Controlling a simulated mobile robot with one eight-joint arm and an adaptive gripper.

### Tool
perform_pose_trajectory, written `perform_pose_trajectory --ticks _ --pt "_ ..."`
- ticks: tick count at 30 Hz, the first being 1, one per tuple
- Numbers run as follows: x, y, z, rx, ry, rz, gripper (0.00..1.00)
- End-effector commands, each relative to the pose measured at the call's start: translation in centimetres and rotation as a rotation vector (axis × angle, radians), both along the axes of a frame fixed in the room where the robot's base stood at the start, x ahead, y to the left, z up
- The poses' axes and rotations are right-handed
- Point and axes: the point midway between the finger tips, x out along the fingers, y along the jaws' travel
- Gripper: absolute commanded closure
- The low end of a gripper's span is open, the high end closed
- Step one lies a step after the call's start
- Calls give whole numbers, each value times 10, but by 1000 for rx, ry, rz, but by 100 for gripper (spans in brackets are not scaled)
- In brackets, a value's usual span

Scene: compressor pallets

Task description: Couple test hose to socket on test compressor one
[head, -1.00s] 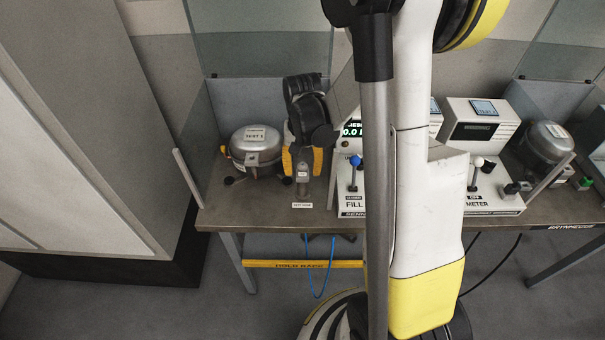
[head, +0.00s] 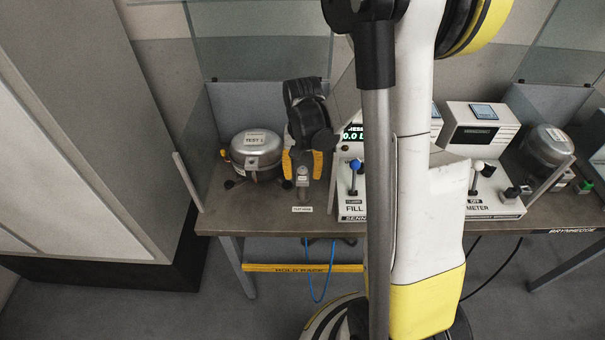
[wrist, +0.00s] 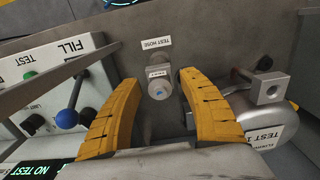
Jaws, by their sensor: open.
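The fill panel (head: 352,205) with a blue-knobbed lever (head: 355,164) stands close right of my gripper. A second compressor (head: 550,145) is at the far right. A blue hose (head: 318,290) hangs below the bench. A post (head: 188,183) stands at the bench's left edge.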

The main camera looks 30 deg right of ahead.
Motion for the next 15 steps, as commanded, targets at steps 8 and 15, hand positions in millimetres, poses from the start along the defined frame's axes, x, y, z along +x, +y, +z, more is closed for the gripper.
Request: perform_pose_trajectory --ticks 8,15 --pt "0 0 -1 0 0 0 51" --pt "0 0 0 0 0 0 71"
